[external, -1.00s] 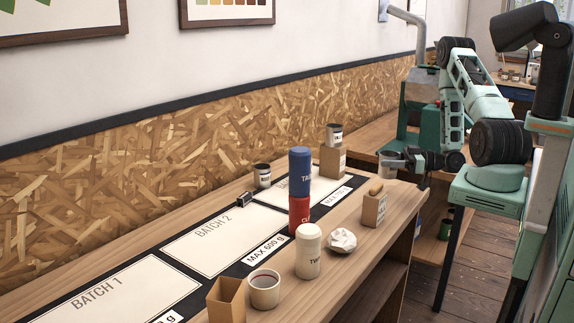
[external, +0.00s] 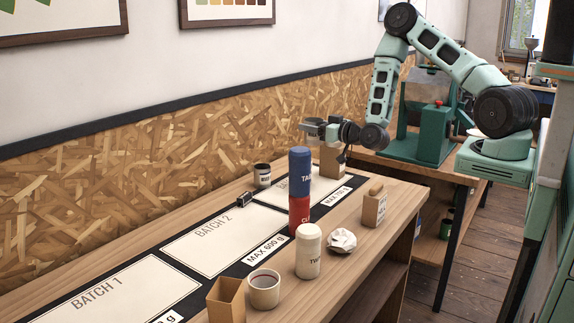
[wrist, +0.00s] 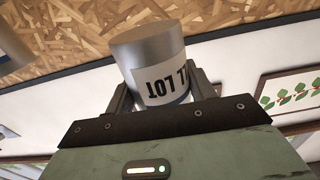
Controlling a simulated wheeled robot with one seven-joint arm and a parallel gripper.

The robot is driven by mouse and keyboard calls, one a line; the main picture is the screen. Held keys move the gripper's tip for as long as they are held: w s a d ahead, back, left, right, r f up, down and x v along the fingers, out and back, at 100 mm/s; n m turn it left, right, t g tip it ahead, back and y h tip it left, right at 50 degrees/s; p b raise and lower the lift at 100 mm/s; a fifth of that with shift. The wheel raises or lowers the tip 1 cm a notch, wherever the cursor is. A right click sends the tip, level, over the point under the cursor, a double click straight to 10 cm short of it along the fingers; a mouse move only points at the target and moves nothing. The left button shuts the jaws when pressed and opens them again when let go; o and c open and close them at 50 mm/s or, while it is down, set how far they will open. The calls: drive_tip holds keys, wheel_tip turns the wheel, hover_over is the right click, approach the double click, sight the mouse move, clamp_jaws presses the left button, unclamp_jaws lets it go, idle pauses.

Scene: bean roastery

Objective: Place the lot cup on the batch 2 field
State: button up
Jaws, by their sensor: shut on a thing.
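The lot cup is a silver metal cup with a white label reading "LOT", upside down in the wrist view (wrist: 155,65), where it sits between the two fingers of my gripper (wrist: 155,95). In the external view my gripper (external: 322,130) is shut on the cup, small and partly hidden by the fingers, above or close to a brown block (external: 332,163). I cannot tell the exact gap to the block. The batch 2 field (external: 222,245) is a cream panel on the black mat, left of and nearer than my gripper, with its surface bare.
Red and blue stacked tins (external: 300,175) stand between my gripper and the front edge. A cream tin (external: 308,255), bowl (external: 263,292), open box (external: 226,300), crumpled paper (external: 342,240) and tagged block (external: 374,208) line the front. Another cup (external: 262,175) and a small black item (external: 245,199) stand behind.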

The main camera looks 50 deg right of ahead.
sight(315, 140)
wheel_tip(315, 140, down, 5)
drive_tip(key=b, duration=0.4)
drive_tip(key=shift+b, duration=0.35)
drive_tip(key=shift+r, duration=0.1)
drive_tip(key=shift+s+d, duration=0.15)
drive_tip(key=shift+d, duration=0.2)
drive_tip(key=s+d+f+n+y+b, duration=0.2)
drive_tip(key=s+d+f+n+y, duration=0.15)
drive_tip(key=s+d, duration=0.4)
drive_tip(key=s+n+g+y+b, duration=0.1)
drive_tip(key=s+y, duration=0.2)
drive_tip(key=s, duration=0.5)
drive_tip(key=s+d+f+n+g+y, duration=0.1)
drive_tip(key=s+n+g+y, duration=0.1)
drive_tip(key=s, duration=0.6)
drive_tip(key=shift+s+d+f+y+b, duration=0.2)
drive_tip(key=shift+s+d+y+b, duration=0.15)
drive_tip(key=shift+y, duration=0.3)
drive_tip(key=shift+f, duration=0.1)
